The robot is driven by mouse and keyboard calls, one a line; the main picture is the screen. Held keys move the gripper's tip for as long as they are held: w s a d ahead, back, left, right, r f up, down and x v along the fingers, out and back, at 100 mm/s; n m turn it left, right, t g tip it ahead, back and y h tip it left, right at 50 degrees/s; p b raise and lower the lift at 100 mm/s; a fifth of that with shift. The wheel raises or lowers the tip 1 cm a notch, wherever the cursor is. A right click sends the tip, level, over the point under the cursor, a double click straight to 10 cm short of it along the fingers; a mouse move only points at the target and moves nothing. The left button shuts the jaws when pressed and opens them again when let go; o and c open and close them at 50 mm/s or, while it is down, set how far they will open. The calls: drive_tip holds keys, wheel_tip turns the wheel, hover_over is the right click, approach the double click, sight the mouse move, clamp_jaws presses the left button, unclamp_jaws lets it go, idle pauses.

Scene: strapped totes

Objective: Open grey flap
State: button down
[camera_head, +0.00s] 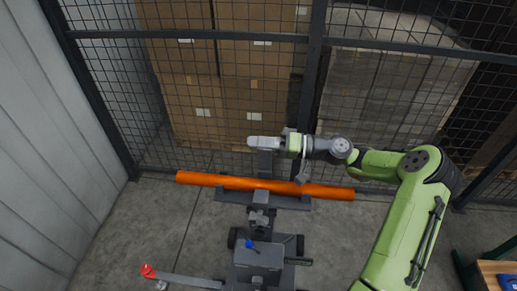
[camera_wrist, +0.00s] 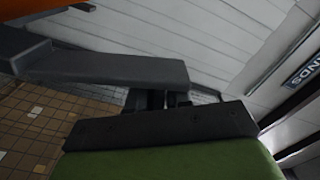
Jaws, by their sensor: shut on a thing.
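In the wrist view the flap (camera_wrist: 95,69) is a long grey slab across the dark fingers (camera_wrist: 158,98) of my gripper. It runs left toward an orange patch of the pipe (camera_wrist: 15,8). The finger contact and the flap's hinge are partly hidden.
The pipe lies across a dark wheeled stand (camera_head: 258,255). A red knob (camera_head: 148,271) is on a grey arm at the lower left. A mesh fence (camera_head: 110,95) with stacked boxes (camera_head: 215,100) is behind, and a pale wall (camera_head: 50,160) is left. Open floor lies between.

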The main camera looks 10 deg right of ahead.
drive_tip(key=shift+w+d+f+b, duration=0.2)
drive_tip(key=shift+w+d+f, duration=0.1)
drive_tip(key=shift+w, duration=0.3)
drive_tip(key=shift+w+d+f+b, duration=0.2)
drive_tip(key=shift+w+f, duration=0.1)
drive_tip(key=shift+w, duration=0.25)
drive_tip(key=shift+s+f, duration=0.1)
idle(0.5)
drive_tip(key=c, duration=1.4)
unclamp_jaws()
drive_tip(key=shift+o, duration=1)
drive_tip(key=shift+w, duration=0.2)
drive_tip(key=p+v, duration=0.4)
drive_tip(key=v, duration=1.4)
drive_tip(key=shift+r+p, duration=0.3)
